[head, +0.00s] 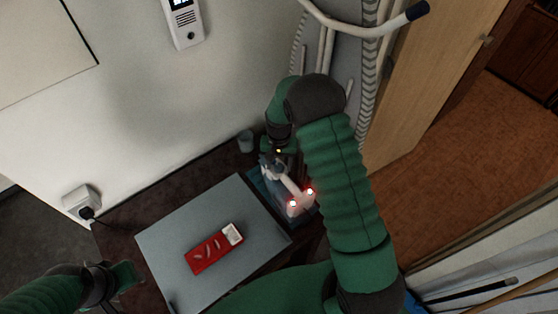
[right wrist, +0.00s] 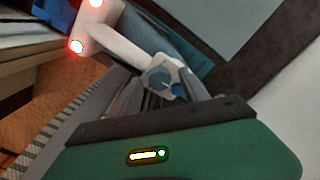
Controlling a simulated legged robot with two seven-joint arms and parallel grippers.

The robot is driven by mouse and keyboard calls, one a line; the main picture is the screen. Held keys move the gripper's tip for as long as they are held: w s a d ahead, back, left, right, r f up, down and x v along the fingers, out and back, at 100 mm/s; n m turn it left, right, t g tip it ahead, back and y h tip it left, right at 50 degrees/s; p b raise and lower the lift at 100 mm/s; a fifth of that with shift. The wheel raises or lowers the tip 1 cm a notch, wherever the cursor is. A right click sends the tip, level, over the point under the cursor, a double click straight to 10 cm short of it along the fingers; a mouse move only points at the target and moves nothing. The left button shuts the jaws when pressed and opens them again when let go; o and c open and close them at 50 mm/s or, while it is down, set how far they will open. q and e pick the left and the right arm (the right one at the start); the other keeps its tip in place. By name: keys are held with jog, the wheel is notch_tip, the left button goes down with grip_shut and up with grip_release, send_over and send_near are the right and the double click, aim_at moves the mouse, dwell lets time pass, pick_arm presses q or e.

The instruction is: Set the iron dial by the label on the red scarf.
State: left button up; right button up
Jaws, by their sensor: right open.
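The red scarf (head: 205,255) lies folded on a grey board, with a white label (head: 232,234) at its right end. The label's print is too small to read. The pale iron (head: 289,187) stands on a blue base right of the board, with two red lights glowing at one end. The right wrist view shows the iron's white body (right wrist: 125,42) and a round grey-blue part (right wrist: 162,80), perhaps the dial, close to my fingers. My right gripper (head: 277,152) is open at the iron's far end; contact is unclear. My left gripper (head: 122,280) is at lower left, away from everything, its opening unclear.
The grey board (head: 180,230) covers most of the dark table (head: 130,215). A small grey cup (head: 246,141) stands near the wall. A plug (head: 84,209) sits in the wall socket at left.

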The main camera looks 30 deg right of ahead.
aim_at(279, 166)
notch_tip(279, 166, up, 17)
jog(key=b, duration=0.1)
jog(key=shift+f, duration=0.2)
